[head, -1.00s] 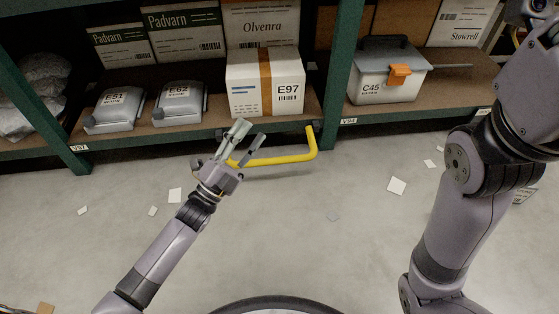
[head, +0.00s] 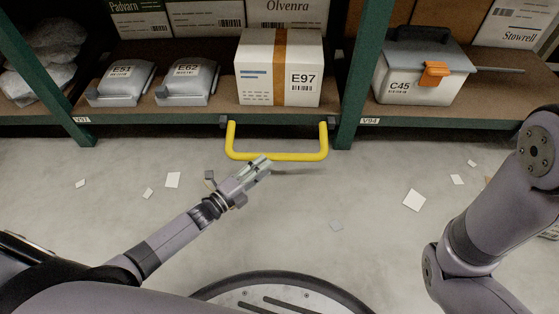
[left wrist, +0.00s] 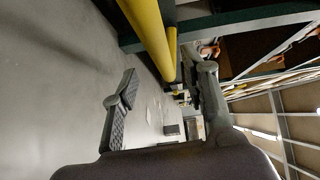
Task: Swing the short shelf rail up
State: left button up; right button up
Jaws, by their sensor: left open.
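The short yellow shelf rail (head: 278,156) is a U-shaped bar on the front edge of the lower shelf, below the white E97 box. Its crossbar hangs out low in front of the shelf, under its two end mounts. My left gripper (head: 263,166) is open and empty, just below and in front of the crossbar. In the left wrist view, the yellow rail (left wrist: 150,35) runs beyond and between the two spread fingers (left wrist: 160,98); I see no clear contact. My right arm shows at the right, but its gripper is out of view.
The shelf holds the E97 box (head: 279,68), grey packs E51 (head: 121,84) and E62 (head: 188,84), and the lidded C45 bin (head: 415,75). Green posts (head: 357,80) stand beside the rail. Paper scraps (head: 414,200) lie on the otherwise open floor.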

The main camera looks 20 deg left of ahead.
aim_at(277, 159)
pick_arm(q)
jog(key=b+x, duration=0.2)
jog(key=x, duration=0.4)
jog(key=shift+f+b, duration=0.1)
jog(key=shift+b, duration=0.2)
jog(key=shift+w+d, duration=0.3)
jog(key=shift+w, duration=0.25)
jog(key=shift+c, duration=0.3)
grip_shut()
